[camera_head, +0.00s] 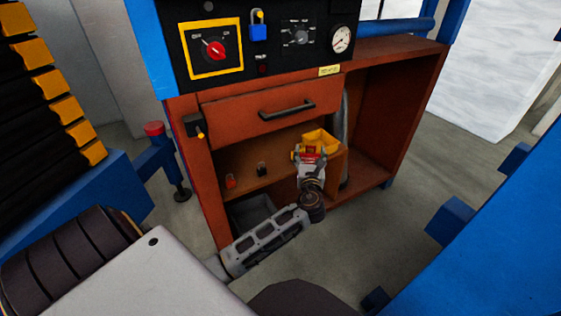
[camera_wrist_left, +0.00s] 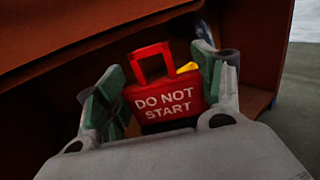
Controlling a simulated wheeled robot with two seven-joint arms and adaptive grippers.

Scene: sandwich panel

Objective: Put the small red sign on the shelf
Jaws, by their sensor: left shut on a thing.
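The small red sign (camera_wrist_left: 166,99) shows in the left wrist view. It reads "DO NOT START" and has a loop handle at its top. My left gripper (camera_wrist_left: 160,93) is shut on it, with a green-padded finger at each side. In the head view my left gripper (camera_head: 309,156) reaches into the open bay of the brown cabinet, and only a bit of the red sign (camera_head: 312,150) shows between its fingers. The shelf (camera_head: 262,185) is the board inside that bay below the drawer. The gripper is at the shelf's right part. I cannot tell whether the sign touches the shelf. My right gripper is not in view.
A yellow bin (camera_head: 320,137) sits behind my gripper. A small red item (camera_head: 230,181) and a small dark item (camera_head: 262,169) stand on the shelf to the left. The drawer (camera_head: 270,112) above is shut, its handle protruding. The right cabinet bay (camera_head: 385,130) looks empty.

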